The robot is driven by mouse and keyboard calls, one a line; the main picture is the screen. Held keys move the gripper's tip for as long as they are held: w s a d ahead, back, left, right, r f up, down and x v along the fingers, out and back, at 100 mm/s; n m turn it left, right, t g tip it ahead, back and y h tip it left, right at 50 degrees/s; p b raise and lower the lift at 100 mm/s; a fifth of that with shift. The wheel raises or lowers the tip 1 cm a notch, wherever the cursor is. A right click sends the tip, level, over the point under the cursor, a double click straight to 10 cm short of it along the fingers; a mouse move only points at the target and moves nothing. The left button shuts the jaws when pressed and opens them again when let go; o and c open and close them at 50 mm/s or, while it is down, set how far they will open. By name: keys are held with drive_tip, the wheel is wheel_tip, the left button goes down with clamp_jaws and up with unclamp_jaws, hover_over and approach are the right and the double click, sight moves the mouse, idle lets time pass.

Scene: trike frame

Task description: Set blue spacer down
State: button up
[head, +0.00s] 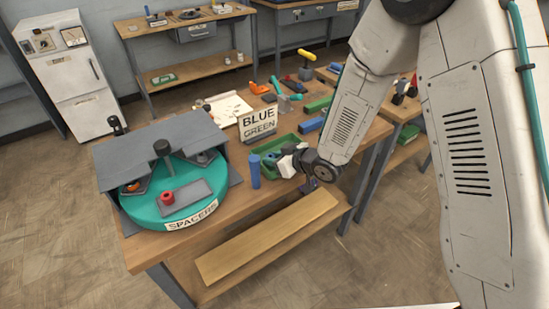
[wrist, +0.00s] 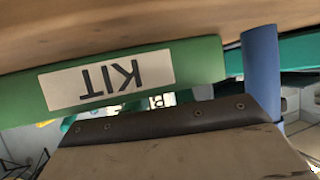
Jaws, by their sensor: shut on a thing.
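The blue spacer (head: 254,171) is an upright blue cylinder at the bench's front edge, just right of the turntable in the head view. My gripper (head: 273,162) reaches in from the right and is shut on it; the finger contact is small and partly hidden. In the wrist view, which is upside down, the blue spacer (wrist: 262,75) shows at the right, its lower end at or very near the bench top. I cannot tell whether it touches. The green kit tray (wrist: 214,66) with its KIT label is beside it; the tray (head: 289,141) is partly behind my gripper in the head view.
A teal turntable (head: 150,214) labelled SPACERS, with a grey cover and a red spacer (head: 167,198), stands left. A BLUE/GREEN sign (head: 258,124) stands behind the spacer. Blue and green blocks (head: 312,125) lie farther right. A wooden shelf (head: 265,238) is below the front edge.

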drive_tip(key=shift+f, duration=0.15)
drive_tip(key=o, duration=1)
drive_tip(key=shift+c, duration=0.2)
